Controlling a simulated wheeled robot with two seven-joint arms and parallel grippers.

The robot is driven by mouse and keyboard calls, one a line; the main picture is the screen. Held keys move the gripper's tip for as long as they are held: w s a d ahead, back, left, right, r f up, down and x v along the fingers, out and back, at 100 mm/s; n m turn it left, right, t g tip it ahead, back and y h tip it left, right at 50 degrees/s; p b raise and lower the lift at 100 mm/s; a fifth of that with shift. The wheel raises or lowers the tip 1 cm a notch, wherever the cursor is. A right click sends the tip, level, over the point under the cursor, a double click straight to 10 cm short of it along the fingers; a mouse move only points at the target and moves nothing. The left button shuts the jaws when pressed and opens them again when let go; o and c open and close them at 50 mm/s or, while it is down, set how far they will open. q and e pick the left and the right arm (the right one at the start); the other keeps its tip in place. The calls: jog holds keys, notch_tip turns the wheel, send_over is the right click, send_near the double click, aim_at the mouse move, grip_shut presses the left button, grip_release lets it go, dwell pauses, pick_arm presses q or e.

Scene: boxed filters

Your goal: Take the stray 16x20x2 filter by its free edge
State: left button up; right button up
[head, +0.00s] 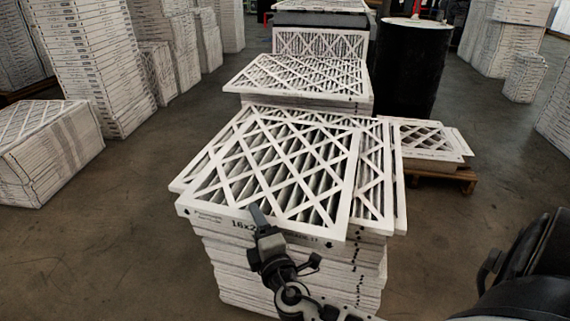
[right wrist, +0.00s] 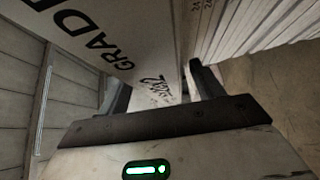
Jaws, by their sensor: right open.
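The stray filter (head: 275,175) lies on top of the front stack (head: 300,272), turned askew to the filters under it. It has a white cardboard frame with a diamond lattice, and its near edge reads "16x2", the rest hidden by my gripper. My right gripper (head: 262,222) is at that near edge, one finger showing above the frame. In the right wrist view its open fingers (right wrist: 158,80) stand on either side of a printed white cardboard edge (right wrist: 155,88). Whether they touch it I cannot tell. My left gripper is not in view.
More filter stacks stand behind (head: 300,78) and at the left (head: 50,150). A black drum (head: 410,70) stands at the back right. A low pallet (head: 440,176) with filters is to the right. Bare floor (head: 140,240) lies left of the front stack.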

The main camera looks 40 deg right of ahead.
jog(key=shift+w+d, duration=0.1)
jog(key=shift+w, duration=0.3)
jog(key=shift+c, duration=0.3)
jog(key=c, duration=1.2)
jog(key=shift+o, duration=0.2)
jog(key=shift+r, duration=0.15)
